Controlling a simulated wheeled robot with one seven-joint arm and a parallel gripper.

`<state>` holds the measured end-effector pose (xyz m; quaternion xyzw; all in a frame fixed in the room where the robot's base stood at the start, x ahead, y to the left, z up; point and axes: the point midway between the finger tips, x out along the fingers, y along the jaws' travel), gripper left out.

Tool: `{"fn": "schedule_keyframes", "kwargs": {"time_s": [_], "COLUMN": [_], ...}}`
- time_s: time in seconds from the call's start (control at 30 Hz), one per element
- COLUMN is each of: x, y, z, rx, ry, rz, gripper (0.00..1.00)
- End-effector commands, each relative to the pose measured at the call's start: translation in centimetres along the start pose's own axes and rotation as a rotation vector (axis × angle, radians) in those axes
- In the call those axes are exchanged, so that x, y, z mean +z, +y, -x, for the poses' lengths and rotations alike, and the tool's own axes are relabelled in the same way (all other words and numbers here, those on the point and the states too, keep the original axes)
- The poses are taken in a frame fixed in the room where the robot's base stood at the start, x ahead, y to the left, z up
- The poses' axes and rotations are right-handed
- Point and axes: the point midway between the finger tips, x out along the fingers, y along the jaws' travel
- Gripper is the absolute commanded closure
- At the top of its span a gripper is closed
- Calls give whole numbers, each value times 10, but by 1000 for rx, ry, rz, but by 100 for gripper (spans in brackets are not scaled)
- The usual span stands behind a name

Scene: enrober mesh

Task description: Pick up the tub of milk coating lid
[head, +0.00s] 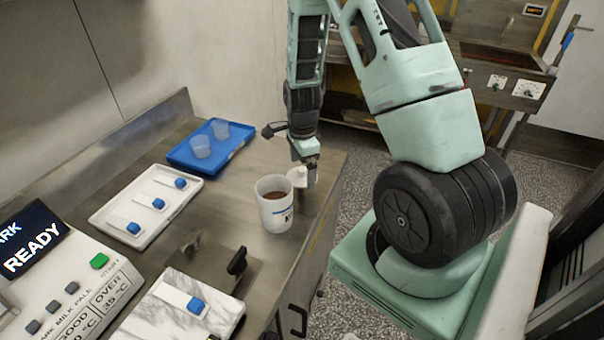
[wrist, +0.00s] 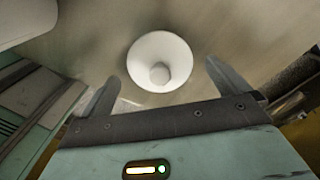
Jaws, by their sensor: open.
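A white round lid (wrist: 158,50) with a small central knob shows in the wrist view, between and beyond the fingers. The white tub (head: 275,216) with brown coating inside is uncovered, upright on the steel counter. My gripper, also in the wrist view (wrist: 162,74), is open and empty, pointing down over the lid. No contact with the lid shows.
A blue tray (head: 232,153) with two clear cups and a white tray (head: 107,216) with several blue-tipped pieces lie left on the counter. A marble slab (head: 165,318) and a machine with a READY display (head: 32,250) are nearer. The counter's right edge is close to the lid.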

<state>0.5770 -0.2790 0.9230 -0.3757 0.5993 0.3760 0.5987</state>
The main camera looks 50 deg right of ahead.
Motion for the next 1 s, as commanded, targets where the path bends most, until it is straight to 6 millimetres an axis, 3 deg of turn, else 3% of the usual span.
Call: {"fn": "schedule_keyframes", "kwargs": {"time_s": [0.37, 0.5, 0.53, 0.87, 1.0], "x": [1, 1, 1, 1, 1], "y": [0, 0, 0, 0, -1], "z": [-10, -10, -10, -9, -1], "rx": [-1, -1, -1, -1, -4], "ry": [-1, -1, -1, 0, 0], "rz": [0, 0, 0, 0, 1], "gripper": [0, 39, 45, 45, 45]}}
